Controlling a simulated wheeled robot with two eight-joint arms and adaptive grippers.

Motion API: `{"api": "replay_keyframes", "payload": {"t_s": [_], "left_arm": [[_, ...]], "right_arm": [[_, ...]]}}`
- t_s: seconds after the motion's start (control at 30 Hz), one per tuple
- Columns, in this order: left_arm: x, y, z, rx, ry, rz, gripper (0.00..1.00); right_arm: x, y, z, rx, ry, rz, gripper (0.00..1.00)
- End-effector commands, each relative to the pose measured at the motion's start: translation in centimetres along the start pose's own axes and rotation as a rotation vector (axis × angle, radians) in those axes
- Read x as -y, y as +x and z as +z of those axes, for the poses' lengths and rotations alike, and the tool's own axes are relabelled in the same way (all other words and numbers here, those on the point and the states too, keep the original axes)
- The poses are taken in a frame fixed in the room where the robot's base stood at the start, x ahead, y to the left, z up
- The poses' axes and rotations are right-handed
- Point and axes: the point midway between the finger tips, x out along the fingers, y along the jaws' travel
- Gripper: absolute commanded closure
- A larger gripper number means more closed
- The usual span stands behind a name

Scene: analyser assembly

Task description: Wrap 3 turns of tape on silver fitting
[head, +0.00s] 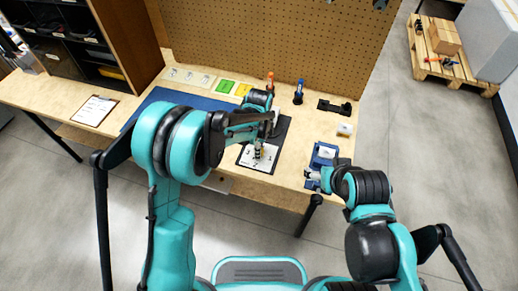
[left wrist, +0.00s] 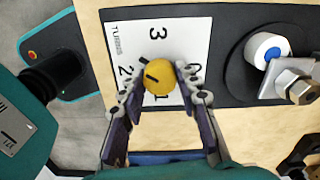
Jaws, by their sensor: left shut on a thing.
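A white card (left wrist: 155,30) marked TURNS, with numbers including 3 and 2, lies on a dark mat. My left gripper (left wrist: 158,82) is shut on a round yellow knob (left wrist: 160,74) with a black mark, over the card. In the head view, my left gripper (head: 258,152) is over the card (head: 246,160). A silver hex fitting (left wrist: 300,92) is at the right of the left wrist view, beside a white roll with a blue centre (left wrist: 262,48) on a round dark base. My right gripper (head: 313,180) is beside a blue fixture (head: 322,155); its fingers are too small to read.
A pegboard (head: 270,45) stands behind the wooden table (head: 190,62). Orange-topped (head: 270,82) and blue (head: 298,92) upright items stand at the back. A black holder (head: 335,106) and a small white block (head: 344,129) are at the right. A clipboard (head: 95,110) lies far left.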

Motion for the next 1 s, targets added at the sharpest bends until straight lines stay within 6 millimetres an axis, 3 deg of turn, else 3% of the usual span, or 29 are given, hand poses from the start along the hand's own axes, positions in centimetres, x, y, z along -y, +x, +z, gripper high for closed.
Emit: {"api": "replay_keyframes", "payload": {"t_s": [0.6, 1.0], "left_arm": [[-0.03, 0.04, -0.01, 0.0, 0.58, 0.001, 0.97], [-0.04, 0.04, -0.01, 0.0, 0.857, 0.001, 0.97]], "right_arm": [[0.0, 0.02, 0.02, 0.0, 0.0, 0.0, 0.28], [0.0, 0.03, 0.02, 0.0, 0.0, 0.0, 0.28]]}}
